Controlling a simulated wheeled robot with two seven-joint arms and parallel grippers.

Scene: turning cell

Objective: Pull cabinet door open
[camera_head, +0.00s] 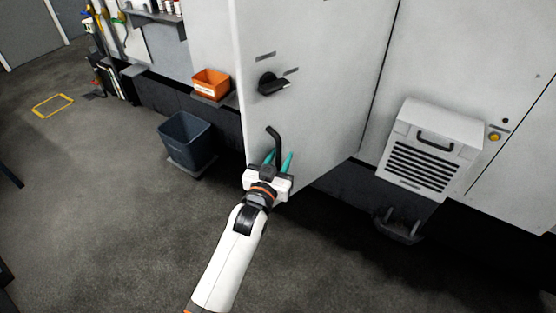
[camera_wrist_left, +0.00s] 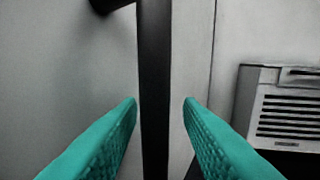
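The cabinet door (camera_head: 320,85) is a pale grey panel with a dark rotary knob (camera_head: 272,84) high on it. Its lower edge runs at an angle to the neighbouring panel; I cannot tell how far it stands open. A black bar handle (camera_head: 275,143) is on its lower left part and runs upright through the left wrist view (camera_wrist_left: 155,90). My left gripper (camera_head: 279,161) is at the handle's lower part. Its teal fingers (camera_wrist_left: 161,102) are apart, one on each side of the bar, with a visible gap on the right. My right gripper is not in view.
A vented white box (camera_head: 432,150) projects from the panel on the right, with a dark pedal (camera_head: 399,226) below. A blue bin (camera_head: 186,140) stands on the floor at left, below an orange tray (camera_head: 211,83).

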